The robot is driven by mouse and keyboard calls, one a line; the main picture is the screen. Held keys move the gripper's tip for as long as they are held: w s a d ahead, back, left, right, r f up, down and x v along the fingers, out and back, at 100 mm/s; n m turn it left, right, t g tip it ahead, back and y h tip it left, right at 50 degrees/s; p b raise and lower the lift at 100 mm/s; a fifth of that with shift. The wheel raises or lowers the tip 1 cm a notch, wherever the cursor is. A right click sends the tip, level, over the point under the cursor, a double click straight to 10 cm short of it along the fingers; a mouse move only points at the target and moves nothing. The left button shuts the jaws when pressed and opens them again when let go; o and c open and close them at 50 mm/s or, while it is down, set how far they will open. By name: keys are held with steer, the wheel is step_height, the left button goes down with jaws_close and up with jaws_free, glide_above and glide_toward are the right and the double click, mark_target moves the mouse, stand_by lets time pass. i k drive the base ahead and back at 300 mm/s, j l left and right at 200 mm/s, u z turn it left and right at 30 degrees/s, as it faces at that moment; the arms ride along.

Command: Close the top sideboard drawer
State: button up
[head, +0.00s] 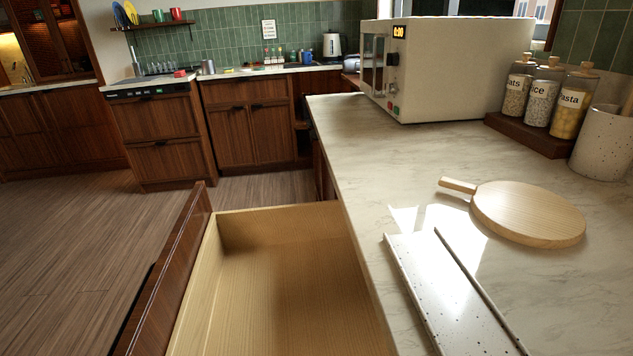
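The top sideboard drawer (280,270) stands open at the lower middle of the head view. It is pulled out to the left from under the pale stone countertop (375,150). Its inside is light wood, and the part I see is empty. Its dark wood front panel (172,270) runs along the left side of the drawer. The near end of the drawer is cut off by the bottom edge of the picture. My gripper is not in view, so its place relative to the drawer does not show.
On the countertop are a white speckled tray (430,285), a round wooden board (530,212), a microwave (440,65), labelled jars (541,98) and a speckled crock (603,145). Open wooden floor (70,240) lies left of the drawer. More cabinets (155,135) stand at the back.

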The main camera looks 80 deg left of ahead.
mark_target(287, 280)
steer(key=k+u, duration=0.35)
steer(key=k+j+u, duration=0.1)
steer(key=u, duration=0.25)
steer(key=l+u, duration=0.15)
steer(key=u, duration=0.25)
steer(key=k+l+u, duration=0.1)
steer(key=u, duration=0.3)
steer(key=k+l+u, duration=0.1)
steer(key=u, duration=0.3)
steer(key=k+u, duration=0.1)
steer(key=u, duration=0.3)
steer(key=k+l, duration=0.2)
steer(key=k+l+u, duration=0.05)
